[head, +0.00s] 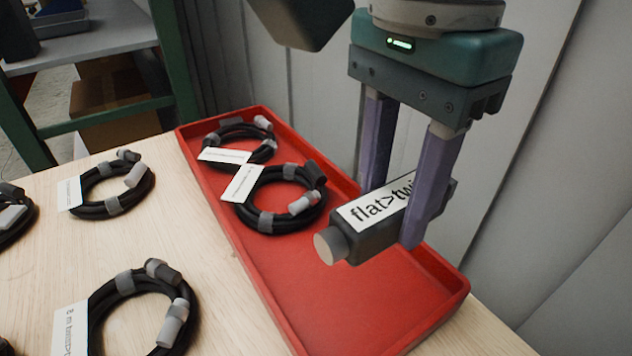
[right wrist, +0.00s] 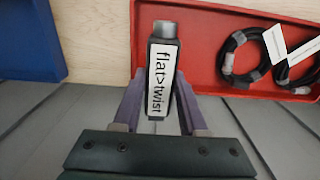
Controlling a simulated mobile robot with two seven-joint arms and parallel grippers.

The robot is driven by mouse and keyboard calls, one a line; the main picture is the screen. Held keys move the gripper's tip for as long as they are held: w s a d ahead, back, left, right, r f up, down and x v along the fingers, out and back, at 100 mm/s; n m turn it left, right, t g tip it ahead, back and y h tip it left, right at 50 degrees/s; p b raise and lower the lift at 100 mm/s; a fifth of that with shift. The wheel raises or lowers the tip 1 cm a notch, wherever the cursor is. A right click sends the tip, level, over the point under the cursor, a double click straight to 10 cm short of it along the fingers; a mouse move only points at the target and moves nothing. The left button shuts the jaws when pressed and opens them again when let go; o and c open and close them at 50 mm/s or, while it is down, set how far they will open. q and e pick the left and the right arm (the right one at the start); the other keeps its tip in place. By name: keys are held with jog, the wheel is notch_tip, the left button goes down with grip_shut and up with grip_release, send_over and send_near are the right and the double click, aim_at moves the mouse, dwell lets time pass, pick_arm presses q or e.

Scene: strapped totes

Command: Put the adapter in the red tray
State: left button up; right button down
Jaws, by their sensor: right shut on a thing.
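The adapter (head: 375,222) is a dark block with a grey round end and a white label reading "flat>twist". My right gripper (head: 393,215) is shut on it and holds it above the near half of the red tray (head: 350,300). In the right wrist view the adapter (right wrist: 162,72) sits between the two purple fingers of the right gripper (right wrist: 160,98), its label facing the camera. The red tray (right wrist: 205,50) shows there behind and to the right. Two coiled black cables with white tags lie in the tray's far half. My left gripper is not in view.
Several coiled black cables, such as one (head: 110,190) at the left, lie on the wooden table (head: 220,300). The tray's near half is bare. A grey wall (head: 500,200) stands close behind the tray. A blue surface (right wrist: 25,40) shows in the right wrist view.

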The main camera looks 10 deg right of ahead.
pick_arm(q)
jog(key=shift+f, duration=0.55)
pick_arm(e)
send_over(369, 307)
notch_tip(369, 307, down, 8)
pick_arm(q)
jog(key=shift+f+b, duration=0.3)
jog(key=shift+b, duration=0.25)
pick_arm(e)
jog(key=shift+f, duration=2.1)
pick_arm(q)
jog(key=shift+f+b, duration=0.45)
jog(key=shift+b, duration=0.05)
pick_arm(e)
jog(key=shift+f, duration=0.45)
jog(key=shift+c, duration=2.2)
grip_release()
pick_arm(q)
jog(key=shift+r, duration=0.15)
pick_arm(e)
jog(key=shift+r, duration=0.15)
